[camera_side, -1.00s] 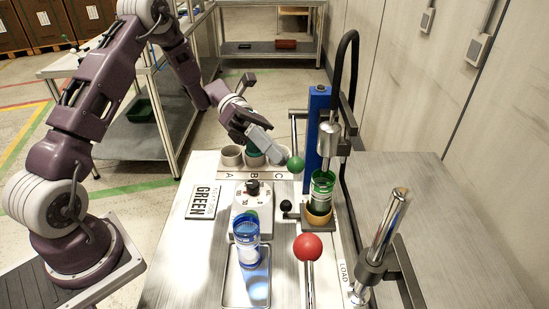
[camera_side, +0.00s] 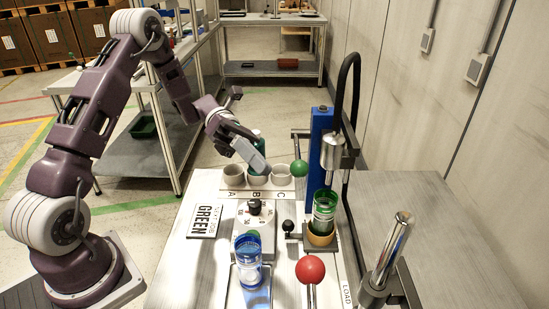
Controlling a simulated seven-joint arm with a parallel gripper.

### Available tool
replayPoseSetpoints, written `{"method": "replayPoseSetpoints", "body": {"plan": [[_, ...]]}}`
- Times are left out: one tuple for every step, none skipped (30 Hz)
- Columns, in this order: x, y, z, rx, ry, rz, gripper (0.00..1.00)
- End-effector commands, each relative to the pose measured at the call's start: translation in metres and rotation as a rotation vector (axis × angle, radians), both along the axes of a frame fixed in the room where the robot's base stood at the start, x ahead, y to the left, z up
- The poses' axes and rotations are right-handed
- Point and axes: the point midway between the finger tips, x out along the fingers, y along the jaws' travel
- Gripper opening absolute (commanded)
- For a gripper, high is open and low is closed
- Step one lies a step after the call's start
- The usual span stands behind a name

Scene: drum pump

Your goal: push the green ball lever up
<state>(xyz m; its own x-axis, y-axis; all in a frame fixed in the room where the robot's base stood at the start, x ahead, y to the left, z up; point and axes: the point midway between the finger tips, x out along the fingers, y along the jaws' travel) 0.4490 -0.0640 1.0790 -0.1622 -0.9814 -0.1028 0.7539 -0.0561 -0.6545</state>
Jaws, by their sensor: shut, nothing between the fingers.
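The green ball (camera_side: 299,168) is on the end of a thin lever at the left of the blue column (camera_side: 319,150).
A green-labelled jar (camera_side: 324,208) stands in an orange holder under the metal cylinder (camera_side: 333,152). A red ball lever (camera_side: 310,269), a blue jar (camera_side: 248,260), a dial box (camera_side: 254,225) and a GREEN sign (camera_side: 206,220) are nearer. Black hose loops behind the column.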

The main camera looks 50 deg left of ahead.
Motion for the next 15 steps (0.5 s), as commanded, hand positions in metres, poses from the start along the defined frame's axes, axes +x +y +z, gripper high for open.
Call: {"method": "replayPoseSetpoints", "body": {"plan": [[0.004,0.013,0.000,0.002,-0.006,0.005,0.00],[0.006,0.021,0.000,0.001,-0.006,0.005,0.00],[0.007,0.030,-0.001,0.002,-0.005,0.004,0.00],[0.008,0.038,-0.001,0.002,-0.005,0.004,0.00],[0.010,0.045,-0.001,0.002,-0.005,0.005,0.00],[0.011,0.054,-0.002,0.003,-0.005,0.003,0.00],[0.012,0.060,-0.002,0.002,-0.005,0.003,0.00],[0.013,0.066,-0.002,0.003,-0.005,0.003,0.00],[0.014,0.073,-0.002,0.002,-0.005,0.003,0.00],[0.015,0.077,-0.003,0.002,-0.005,0.003,0.00],[0.016,0.081,-0.003,0.001,-0.004,0.002,0.00],[0.016,0.086,-0.003,0.001,-0.004,0.002,0.00],[0.017,0.089,-0.003,0.003,-0.005,0.002,0.00],[0.017,0.091,-0.003,0.001,-0.003,0.002,0.00],[0.017,0.093,-0.003,0.001,-0.002,0.001,0.00]]}}
